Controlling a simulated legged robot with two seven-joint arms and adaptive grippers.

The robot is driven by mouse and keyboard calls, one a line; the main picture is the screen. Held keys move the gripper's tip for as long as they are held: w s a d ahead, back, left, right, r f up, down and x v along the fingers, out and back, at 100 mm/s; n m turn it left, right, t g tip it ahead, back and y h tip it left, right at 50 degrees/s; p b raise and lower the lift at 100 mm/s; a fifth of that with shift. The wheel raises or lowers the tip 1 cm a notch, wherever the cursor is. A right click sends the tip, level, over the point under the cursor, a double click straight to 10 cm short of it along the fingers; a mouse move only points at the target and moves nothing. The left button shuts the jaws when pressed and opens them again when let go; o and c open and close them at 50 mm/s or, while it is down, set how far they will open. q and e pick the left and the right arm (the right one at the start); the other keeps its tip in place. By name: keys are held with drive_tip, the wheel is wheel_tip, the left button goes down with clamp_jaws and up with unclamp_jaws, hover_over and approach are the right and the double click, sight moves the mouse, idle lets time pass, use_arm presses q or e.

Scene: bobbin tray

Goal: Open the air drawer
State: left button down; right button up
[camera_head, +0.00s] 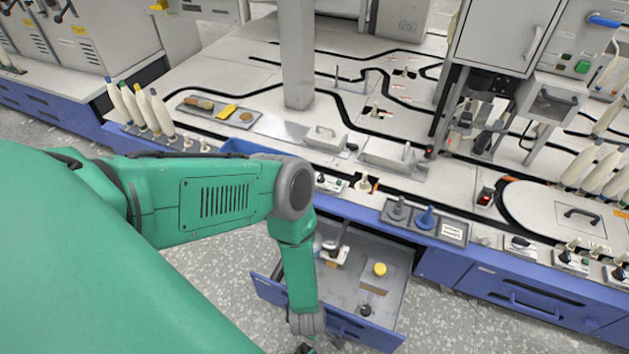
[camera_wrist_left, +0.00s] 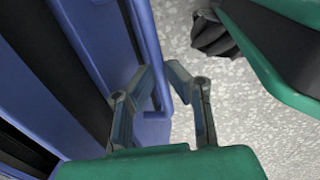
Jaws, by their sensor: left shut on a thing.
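The blue drawer (camera_head: 372,332) under the workbench is pulled out, and its grey inside shows in the head view. My left gripper (camera_head: 303,348) is at the drawer's front, low in the head view, where its fingers are mostly hidden by my arm and the picture's edge. In the left wrist view my left gripper (camera_wrist_left: 163,76) has its two fingers around the blue handle (camera_wrist_left: 157,112) on the drawer front (camera_wrist_left: 88,45), shut on it. My right gripper is not in view.
The drawer holds a box with a yellow top (camera_head: 379,269) and other small parts. The bench top above carries a metal tray (camera_head: 262,116), bobbins (camera_head: 130,103) and a grey panel with a blue knob (camera_head: 425,218). Speckled floor (camera_head: 455,325) is clear right of the drawer.

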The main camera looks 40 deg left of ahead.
use_arm(q)
drive_tip(key=shift+w+d+r, duration=0.1)
drive_tip(key=shift+w+d, duration=0.05)
drive_tip(key=shift+d, duration=0.25)
drive_tip(key=c, duration=1.6)
unclamp_jaws()
drive_tip(key=shift+a, duration=0.1)
drive_tip(key=shift+a+r, duration=0.1)
drive_tip(key=shift+r, duration=0.3)
wheel_tip(320, 180, up, 11)
drive_tip(key=s, duration=0.2)
drive_tip(key=shift+s+d, duration=0.15)
drive_tip(key=shift+d, duration=0.2)
drive_tip(key=shift+f, duration=0.1)
